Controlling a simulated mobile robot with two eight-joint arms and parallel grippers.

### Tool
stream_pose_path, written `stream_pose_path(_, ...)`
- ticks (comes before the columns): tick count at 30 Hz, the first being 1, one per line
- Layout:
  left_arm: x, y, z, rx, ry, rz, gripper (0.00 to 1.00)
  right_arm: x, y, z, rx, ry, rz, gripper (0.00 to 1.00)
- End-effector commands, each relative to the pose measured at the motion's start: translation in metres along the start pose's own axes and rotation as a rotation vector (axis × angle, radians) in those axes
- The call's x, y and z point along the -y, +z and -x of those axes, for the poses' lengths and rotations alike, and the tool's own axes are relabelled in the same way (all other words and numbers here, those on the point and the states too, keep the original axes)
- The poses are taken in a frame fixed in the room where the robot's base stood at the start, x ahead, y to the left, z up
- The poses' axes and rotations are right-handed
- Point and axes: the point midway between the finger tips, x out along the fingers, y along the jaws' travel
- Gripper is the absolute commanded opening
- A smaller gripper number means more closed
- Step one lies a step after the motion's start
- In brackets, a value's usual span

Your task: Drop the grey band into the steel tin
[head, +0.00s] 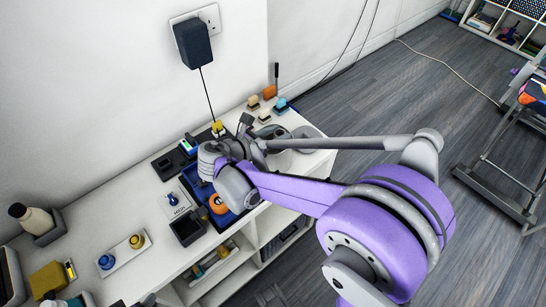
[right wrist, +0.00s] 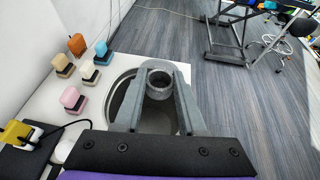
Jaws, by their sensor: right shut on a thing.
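My right gripper (right wrist: 155,98) is shut on the grey band (right wrist: 158,86), a short dark grey ring held between the fingertips in the right wrist view. The steel tin (right wrist: 122,82) is a round grey container at the end of the white surface. It lies behind and below the fingers, which hide much of its rim. The band appears above the tin's opening; its exact height is unclear. In the head view my right gripper (head: 268,147) is beside the tin (head: 305,133), partly covered by my arm. My left gripper is not in view.
Several small coloured stamps, including a pink one (right wrist: 73,98) and an orange one (right wrist: 77,45), stand left of the tin. A yellow item (right wrist: 18,133) with a black cable is nearer. An orange roll (head: 217,204) sits in a blue tray.

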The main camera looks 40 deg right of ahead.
Motion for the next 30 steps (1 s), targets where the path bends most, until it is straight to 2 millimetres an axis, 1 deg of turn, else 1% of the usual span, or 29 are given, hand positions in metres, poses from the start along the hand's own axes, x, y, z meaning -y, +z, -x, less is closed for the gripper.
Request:
stream_pose_path(2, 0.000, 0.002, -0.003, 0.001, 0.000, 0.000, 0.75, 0.000, -0.004, -0.002, 0.000, 0.000, 0.000, 0.00)
stream_pose_path(8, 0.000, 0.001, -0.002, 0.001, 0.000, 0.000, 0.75, 0.000, -0.003, -0.001, 0.000, 0.000, -0.001, 0.00)
stream_pose_path(9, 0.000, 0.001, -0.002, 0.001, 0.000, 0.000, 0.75, 0.000, -0.003, -0.001, 0.000, 0.000, -0.001, 0.41)
stream_pose_path(11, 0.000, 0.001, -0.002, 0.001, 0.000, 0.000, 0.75, 0.000, -0.003, -0.001, 0.000, 0.000, -0.001, 0.52)
stream_pose_path(12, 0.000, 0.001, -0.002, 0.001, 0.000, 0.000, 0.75, 0.000, -0.003, -0.001, 0.000, 0.000, 0.000, 0.59)
stream_pose_path(15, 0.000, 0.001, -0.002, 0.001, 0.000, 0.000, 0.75, 0.000, -0.003, -0.001, 0.000, 0.000, 0.000, 0.74)
stream_pose_path(23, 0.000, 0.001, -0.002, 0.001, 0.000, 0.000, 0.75, 0.000, -0.003, -0.001, 0.000, 0.000, 0.000, 0.74)
stream_pose_path(25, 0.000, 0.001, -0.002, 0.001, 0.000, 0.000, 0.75, 0.000, -0.003, 0.002, 0.000, 0.001, 0.000, 0.74)
stream_pose_path(28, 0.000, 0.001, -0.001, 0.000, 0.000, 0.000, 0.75, -0.001, -0.003, 0.013, -0.001, 0.003, 0.000, 0.74)
stream_pose_path(30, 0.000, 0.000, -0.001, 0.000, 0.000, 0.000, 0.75, -0.001, -0.003, 0.025, -0.001, 0.004, 0.001, 0.74)
